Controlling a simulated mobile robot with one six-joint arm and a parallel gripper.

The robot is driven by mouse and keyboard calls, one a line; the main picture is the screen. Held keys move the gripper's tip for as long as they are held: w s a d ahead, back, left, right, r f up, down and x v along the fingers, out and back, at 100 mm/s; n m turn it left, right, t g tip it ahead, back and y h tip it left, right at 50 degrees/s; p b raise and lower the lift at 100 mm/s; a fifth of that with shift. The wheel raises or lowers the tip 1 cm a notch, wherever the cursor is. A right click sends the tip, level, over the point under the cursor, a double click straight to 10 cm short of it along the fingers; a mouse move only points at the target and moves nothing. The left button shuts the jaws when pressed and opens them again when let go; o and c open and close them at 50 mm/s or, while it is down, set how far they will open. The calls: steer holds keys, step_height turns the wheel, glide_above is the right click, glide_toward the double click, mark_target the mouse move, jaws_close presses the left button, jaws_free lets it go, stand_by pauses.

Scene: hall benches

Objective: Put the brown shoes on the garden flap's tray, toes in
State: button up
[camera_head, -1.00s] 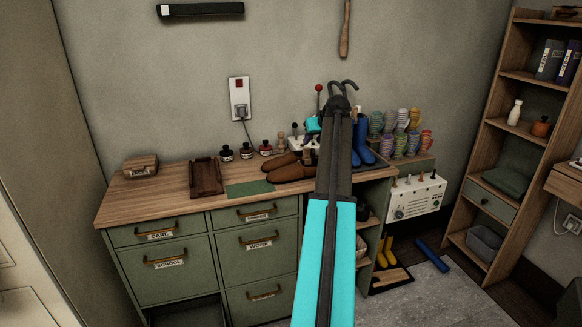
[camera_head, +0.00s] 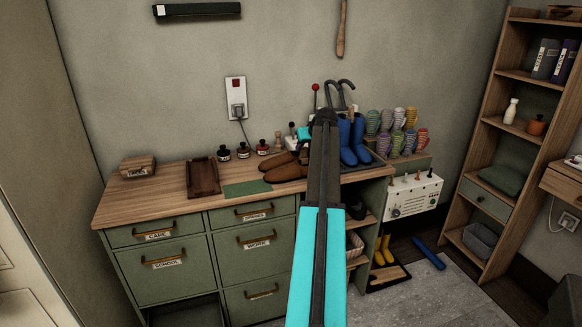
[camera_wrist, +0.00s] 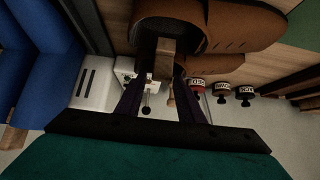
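The pair of brown shoes lies on the wooden bench top, left of my arm; the front shoe (camera_head: 285,173) shows best, and my arm hides part of the pair. In the wrist view the brown shoes (camera_wrist: 235,22) fill the top, close to my gripper (camera_wrist: 160,88). Its two dark fingers are spread apart. A light-brown block shows between and beyond them; I cannot tell whether it touches either finger.
Blue boots (camera_head: 354,140) stand on a dark tray right of my arm, beside several striped cups or small boots (camera_head: 396,135). Bottles (camera_head: 243,151), a dark wooden tray (camera_head: 203,178) and a green mat (camera_head: 247,188) are to the left. Yellow boots (camera_head: 383,250) stand low right.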

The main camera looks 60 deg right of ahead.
mark_target(289, 161)
steer(key=shift+w+d+f, duration=0.2)
steer(key=shift+w+f, duration=0.05)
steer(key=shift+f, duration=0.05)
steer(key=shift+p+x, duration=0.6)
steer(key=shift+x, duration=2)
steer(key=shift+a+f, duration=0.1)
steer(key=shift+a, duration=0.05)
steer(key=shift+c, duration=0.2)
jaws_close()
